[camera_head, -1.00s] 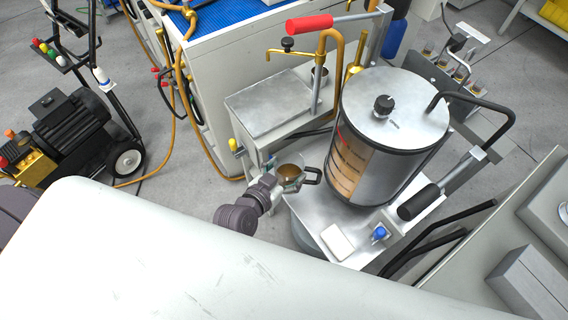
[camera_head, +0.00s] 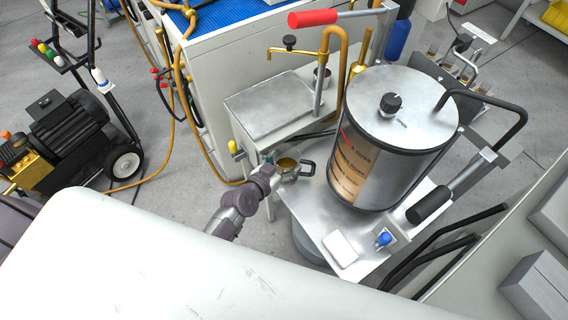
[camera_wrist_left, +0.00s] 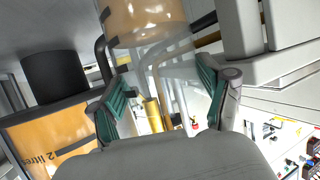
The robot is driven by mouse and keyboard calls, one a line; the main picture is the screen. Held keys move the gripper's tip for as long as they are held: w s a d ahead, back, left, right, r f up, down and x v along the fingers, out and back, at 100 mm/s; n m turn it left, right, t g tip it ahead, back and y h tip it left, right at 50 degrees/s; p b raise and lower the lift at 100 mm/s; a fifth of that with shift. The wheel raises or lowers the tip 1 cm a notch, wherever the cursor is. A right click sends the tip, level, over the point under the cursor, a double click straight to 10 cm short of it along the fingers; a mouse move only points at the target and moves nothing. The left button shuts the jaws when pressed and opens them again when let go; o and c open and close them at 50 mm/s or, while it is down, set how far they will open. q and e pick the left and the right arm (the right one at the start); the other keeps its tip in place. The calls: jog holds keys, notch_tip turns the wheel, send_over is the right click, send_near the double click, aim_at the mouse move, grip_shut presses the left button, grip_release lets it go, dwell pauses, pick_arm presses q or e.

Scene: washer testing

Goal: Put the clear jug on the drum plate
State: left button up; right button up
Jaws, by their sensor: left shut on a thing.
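The clear jug (camera_head: 290,168) holds amber liquid and has a dark handle on its right. My left gripper (camera_head: 272,174) is shut on the jug from its left side. In the left wrist view the jug (camera_wrist_left: 165,55) sits between the two green-padded fingers (camera_wrist_left: 160,95), liquid at the picture's top. The drum plate (camera_head: 318,218) is the bare steel surface under the big steel drum (camera_head: 405,110). The jug appears at the plate's left back edge, left of the drum. I cannot tell whether it touches the plate. My right gripper is not in view.
A white pad (camera_head: 341,248) and a blue knob (camera_head: 384,239) are at the plate's front. A raised steel shelf (camera_head: 268,105) with a brass tap (camera_head: 290,50) stands behind the jug. A black-handled lever (camera_head: 430,204) sits right of the drum. The plate's left part is bare.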

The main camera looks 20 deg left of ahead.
pick_arm(q)
jog(key=shift+f, duration=0.15)
jog(key=o, duration=1.2)
jog(key=shift+c, duration=0.2)
jog(key=shift+r, duration=0.2)
jog(key=shift+s+r, duration=0.1)
jog(key=shift+s, duration=0.15)
jog(key=p+v, duration=0.1)
jog(key=v, duration=1)
jog(key=shift+s, duration=0.25)
jog(key=shift+a, duration=0.15)
